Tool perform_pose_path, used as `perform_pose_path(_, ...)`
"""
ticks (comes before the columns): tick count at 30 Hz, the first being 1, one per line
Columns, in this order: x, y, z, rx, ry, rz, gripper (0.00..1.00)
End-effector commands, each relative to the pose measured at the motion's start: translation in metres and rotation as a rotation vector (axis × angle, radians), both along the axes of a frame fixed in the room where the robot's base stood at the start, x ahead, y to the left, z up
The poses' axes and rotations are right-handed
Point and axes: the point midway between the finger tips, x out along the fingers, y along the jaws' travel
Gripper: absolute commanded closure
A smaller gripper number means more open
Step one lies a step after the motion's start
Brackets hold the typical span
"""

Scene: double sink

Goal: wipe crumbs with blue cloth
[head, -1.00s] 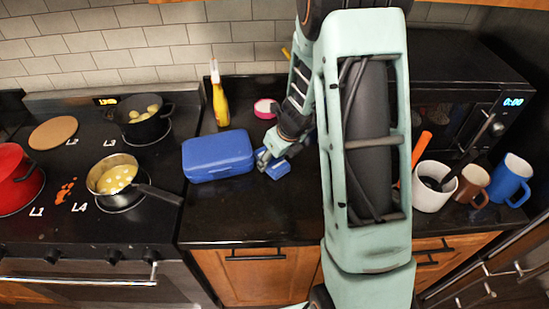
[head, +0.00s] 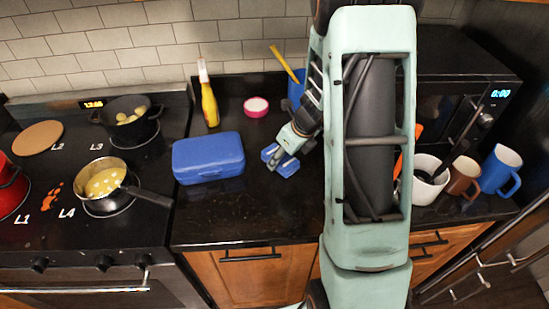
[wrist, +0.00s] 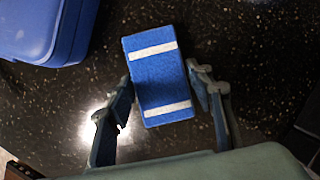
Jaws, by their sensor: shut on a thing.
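The blue cloth (head: 288,168) is a small thick blue block with two white stripes, at the counter to the right of the blue box. My gripper (head: 281,158) is shut on it, its fingers at the cloth's two sides. In the wrist view the cloth (wrist: 158,82) lies slightly tilted between the fingers, close over the dark counter. Orange-red bits (head: 54,190), which may be the crumbs, lie on the stove between the red pot and the saucepan. On the speckled counter I cannot tell crumbs from the stone pattern.
The blue box (head: 208,158) stands close left of my gripper. Behind are a yellow spray bottle (head: 210,103), a pink-rimmed round container (head: 256,106) and a blue cup (head: 296,92). Mugs (head: 501,170) stand at the right. The counter front is clear.

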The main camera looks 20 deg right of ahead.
Motion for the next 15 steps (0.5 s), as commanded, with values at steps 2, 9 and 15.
perform_pose_path(2, -0.002, -0.004, -0.002, -0.002, 0.003, -0.002, 0.87)
perform_pose_path(9, -0.005, -0.018, -0.002, -0.002, 0.004, -0.008, 0.87)
perform_pose_path(15, -0.008, -0.035, -0.001, -0.002, 0.004, -0.005, 0.87)
